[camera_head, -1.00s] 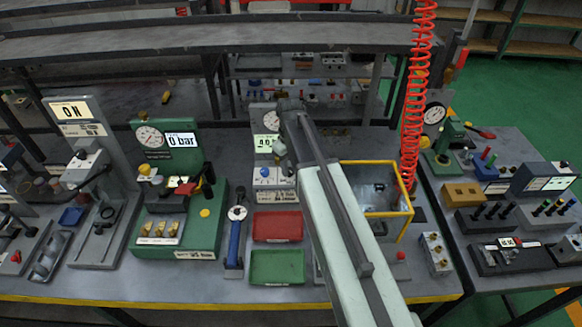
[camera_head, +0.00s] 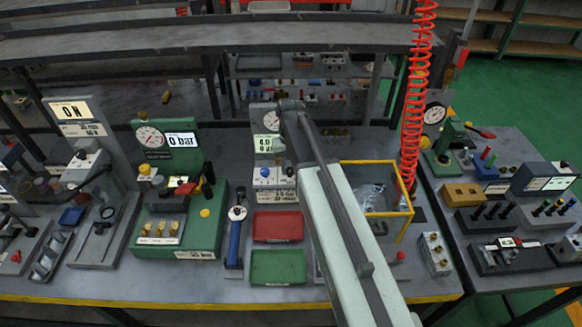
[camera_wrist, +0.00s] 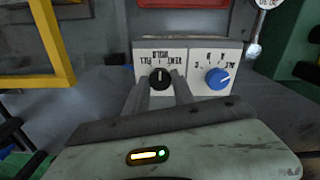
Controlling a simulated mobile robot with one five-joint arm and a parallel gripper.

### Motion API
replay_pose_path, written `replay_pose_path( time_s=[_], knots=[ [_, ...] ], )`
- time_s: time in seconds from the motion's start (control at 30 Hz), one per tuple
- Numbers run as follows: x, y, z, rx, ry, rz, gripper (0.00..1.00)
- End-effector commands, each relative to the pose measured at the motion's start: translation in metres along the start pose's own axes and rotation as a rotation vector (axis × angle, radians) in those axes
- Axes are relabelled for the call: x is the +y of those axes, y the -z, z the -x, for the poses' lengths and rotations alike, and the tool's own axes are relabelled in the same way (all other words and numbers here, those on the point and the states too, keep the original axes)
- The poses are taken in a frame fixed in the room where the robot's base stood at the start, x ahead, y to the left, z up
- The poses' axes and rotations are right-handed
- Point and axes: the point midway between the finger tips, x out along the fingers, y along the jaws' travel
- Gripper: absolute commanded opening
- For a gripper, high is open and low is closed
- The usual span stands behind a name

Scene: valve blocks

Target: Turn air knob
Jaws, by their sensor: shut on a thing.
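In the wrist view a white panel carries two knobs. A black knob (camera_wrist: 159,78) is on the left, under upside-down lettering. A blue knob (camera_wrist: 217,78) is on the right, with its white mark tilted. My gripper (camera_wrist: 161,84) has its two fingers on either side of the black knob and is shut on it. The blue knob is outside the fingers. In the head view the blue knob (camera_head: 264,172) shows on the panel's front below a small lit display (camera_head: 267,144) and a round gauge. My arm covers the fingertips there.
A yellow-framed bin (camera_head: 402,228) stands right of my arm, and its frame (camera_wrist: 45,45) is at left in the wrist view. A red tray (camera_head: 278,227) and a green tray (camera_head: 278,267) lie in front of the panel.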

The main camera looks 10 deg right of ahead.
Motion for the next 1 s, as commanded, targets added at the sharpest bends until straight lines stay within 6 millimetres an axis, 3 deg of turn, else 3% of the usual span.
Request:
replay_pose_path(
  time_s=[0.23, 0.27, 0.33, 0.73, 1.0],
  knots=[
    [0.000, 0.000, 0.000, 0.001, 0.001, 0.000, 0.00],
    [0.000, 0.000, 0.000, 0.001, 0.001, 0.001, 0.33],
    [0.000, 0.000, 0.000, 0.001, 0.001, 0.001, 0.52],
    [0.000, 0.000, 0.005, 0.000, 0.000, 0.001, 0.52],
    [0.000, 0.000, 0.048, 0.000, 0.000, 0.001, 0.52]
  ],
)
